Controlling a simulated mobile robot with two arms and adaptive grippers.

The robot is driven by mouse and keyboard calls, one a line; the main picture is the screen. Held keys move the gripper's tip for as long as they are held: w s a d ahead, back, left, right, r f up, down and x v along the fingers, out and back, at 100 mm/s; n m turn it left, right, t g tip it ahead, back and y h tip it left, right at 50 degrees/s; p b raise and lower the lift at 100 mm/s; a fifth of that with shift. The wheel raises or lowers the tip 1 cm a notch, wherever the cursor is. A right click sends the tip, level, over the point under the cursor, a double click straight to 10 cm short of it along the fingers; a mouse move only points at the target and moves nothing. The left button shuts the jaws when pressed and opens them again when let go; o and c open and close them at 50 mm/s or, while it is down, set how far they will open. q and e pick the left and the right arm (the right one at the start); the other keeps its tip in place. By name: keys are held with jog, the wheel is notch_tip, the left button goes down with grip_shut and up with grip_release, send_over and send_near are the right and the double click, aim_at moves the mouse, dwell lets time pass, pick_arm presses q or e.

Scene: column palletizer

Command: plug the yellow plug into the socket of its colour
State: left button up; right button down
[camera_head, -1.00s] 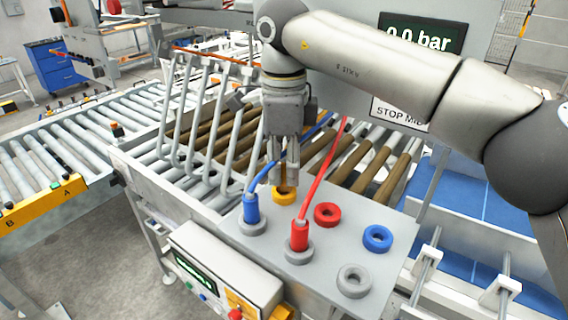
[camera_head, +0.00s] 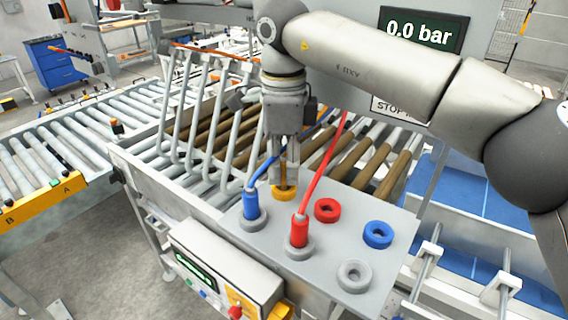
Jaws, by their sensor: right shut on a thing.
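My right gripper (camera_head: 284,177) points down over the yellow socket ring (camera_head: 284,193), at the back of the grey socket panel (camera_head: 338,193). It is shut on the yellow plug (camera_head: 283,173), of which a narrow yellow part shows between the fingers. The plug's lower end is at or just above the ring; I cannot tell whether it is seated in it. My left gripper is not in view.
A blue plug (camera_head: 250,204) and a red plug (camera_head: 299,233) stand upright in grey rings, with cables rising close to my gripper. Red (camera_head: 327,210), blue (camera_head: 377,235) and grey (camera_head: 354,276) rings are empty. A control box (camera_head: 229,265) stands in front; rollers lie behind.

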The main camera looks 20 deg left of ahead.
jog(key=shift+f, duration=0.35)
dwell(0.3)
jog(key=c, duration=1.3)
grip_release()
jog(key=shift+o, duration=0.2)
